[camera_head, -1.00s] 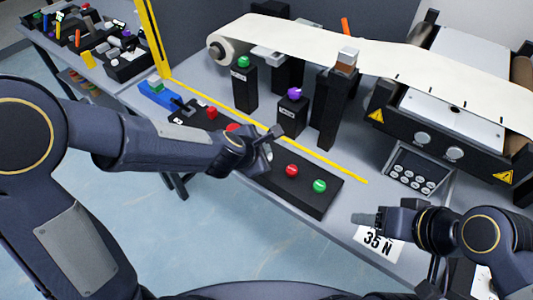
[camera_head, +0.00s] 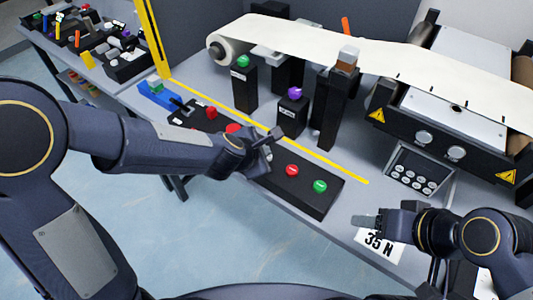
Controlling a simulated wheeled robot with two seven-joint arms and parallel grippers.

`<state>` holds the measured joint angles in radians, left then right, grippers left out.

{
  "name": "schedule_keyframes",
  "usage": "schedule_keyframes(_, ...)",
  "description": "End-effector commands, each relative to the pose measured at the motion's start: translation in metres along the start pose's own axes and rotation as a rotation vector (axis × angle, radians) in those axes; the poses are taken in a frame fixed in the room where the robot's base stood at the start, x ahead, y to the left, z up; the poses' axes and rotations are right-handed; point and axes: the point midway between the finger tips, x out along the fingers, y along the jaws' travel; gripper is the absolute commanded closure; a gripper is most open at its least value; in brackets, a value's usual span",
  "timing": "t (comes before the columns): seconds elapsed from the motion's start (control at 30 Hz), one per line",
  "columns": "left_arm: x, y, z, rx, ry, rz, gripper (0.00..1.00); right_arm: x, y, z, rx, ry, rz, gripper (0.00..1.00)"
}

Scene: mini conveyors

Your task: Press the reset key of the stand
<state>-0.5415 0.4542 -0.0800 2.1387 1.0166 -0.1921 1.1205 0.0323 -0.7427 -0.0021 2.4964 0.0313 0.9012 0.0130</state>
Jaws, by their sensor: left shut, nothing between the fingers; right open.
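A black stand (camera_head: 292,118) carries a purple key (camera_head: 295,93) on top and a small pale label on its front, too small to read. A second black stand (camera_head: 244,92) to its left has a green key (camera_head: 243,61) on top. I cannot tell from the labels which key is the reset key. My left gripper (camera_head: 276,133) is shut and empty, in front of and below the purple key in the picture, apart from it, over the black button panel. My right gripper (camera_head: 366,220) is open and empty at the table's front right.
A tall black post (camera_head: 333,110) stands right of the purple key. A white belt (camera_head: 290,32) runs behind. A keypad (camera_head: 415,172) and a "35 N" card (camera_head: 378,245) are at right.

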Motion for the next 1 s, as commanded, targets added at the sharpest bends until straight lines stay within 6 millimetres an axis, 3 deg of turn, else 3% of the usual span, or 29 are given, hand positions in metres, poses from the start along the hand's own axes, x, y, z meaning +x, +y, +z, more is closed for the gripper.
schedule_keyframes(0.33,-0.012,0.008,0.008,-0.001,0.001,-0.002,1.0,-0.014,-0.006,-0.007,0.0,0.0,0.0,0.42)
schedule_keyframes(0.77,-0.014,0.01,0.009,0.0,0.001,-0.001,1.0,-0.016,-0.007,-0.008,0.0,0.0,0.0,0.42)
schedule_keyframes(1.0,-0.03,0.021,0.021,-0.001,0.0,-0.001,1.0,-0.035,-0.016,-0.018,0.0,0.0,0.0,0.42)
